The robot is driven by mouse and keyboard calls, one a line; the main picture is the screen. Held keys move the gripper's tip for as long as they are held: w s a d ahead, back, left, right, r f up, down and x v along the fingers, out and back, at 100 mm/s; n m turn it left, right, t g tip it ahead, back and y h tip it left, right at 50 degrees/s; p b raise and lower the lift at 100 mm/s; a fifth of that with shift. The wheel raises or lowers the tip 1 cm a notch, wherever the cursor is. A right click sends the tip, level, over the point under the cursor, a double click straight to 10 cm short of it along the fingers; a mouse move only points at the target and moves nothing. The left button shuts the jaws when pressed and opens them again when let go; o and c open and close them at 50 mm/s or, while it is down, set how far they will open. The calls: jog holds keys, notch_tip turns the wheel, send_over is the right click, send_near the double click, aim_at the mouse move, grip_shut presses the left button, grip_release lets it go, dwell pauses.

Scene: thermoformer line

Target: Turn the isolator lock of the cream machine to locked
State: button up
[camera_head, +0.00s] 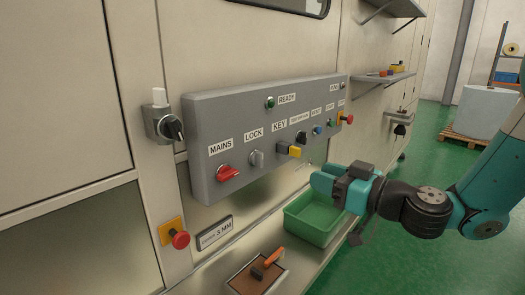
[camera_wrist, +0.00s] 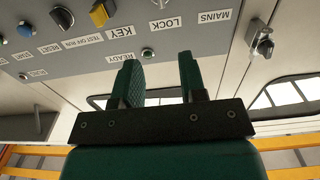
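The cream machine (camera_head: 235,45) carries a grey control panel (camera_head: 225,110). In the wrist view the panel is upside down, and the lock knob (camera_wrist: 161,3) is cut off at the top edge. My gripper (camera_head: 319,182) is in front of the panel, below and right of the lock knob, and apart from it. In the wrist view its two green fingers (camera_wrist: 158,68) stand apart with nothing between them.
A black rotary handle (camera_head: 172,128) on a grey box sticks out left of the panel. A red button (camera_head: 180,239) is below it. A green bin (camera_head: 309,220) and a board with an orange-handled tool (camera_head: 258,273) lie under the panel. Shelves (camera_head: 385,77) project at right.

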aim_at(263, 155)
jog(key=p+x, duration=1.2)
jog(key=x, duration=0.3)
jog(key=shift+w+a+r, duration=0.1)
jog(key=shift+a+r, duration=0.05)
jog(key=shift+a, duration=0.15)
jog(key=shift+w+a, duration=0.3)
jog(key=shift+a, duration=0.05)
grip_shut()
